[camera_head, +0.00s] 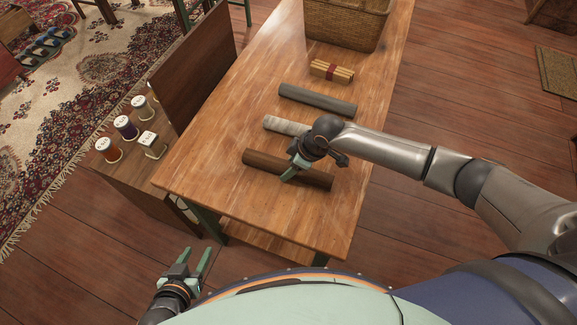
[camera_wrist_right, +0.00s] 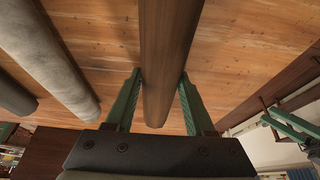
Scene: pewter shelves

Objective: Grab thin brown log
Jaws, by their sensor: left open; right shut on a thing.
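The thin brown log (camera_head: 262,161) lies on the wooden table (camera_head: 210,190), nearest the table's front end. My right gripper (camera_head: 290,173) is shut on the log near its middle. In the right wrist view the log (camera_wrist_right: 165,55) runs between the two green fingers of my right gripper (camera_wrist_right: 158,100). My left gripper (camera_head: 195,266) is open and empty, low beside the table's front left corner. It is far from the log.
A pale log (camera_head: 280,125) and a grey log (camera_head: 318,101) lie behind the brown one. Further back are a tied bundle of sticks (camera_head: 331,70) and a wicker basket (camera_head: 345,22). Several labelled spools (camera_head: 126,128) stand on a lower surface at left. The table's front end is bare.

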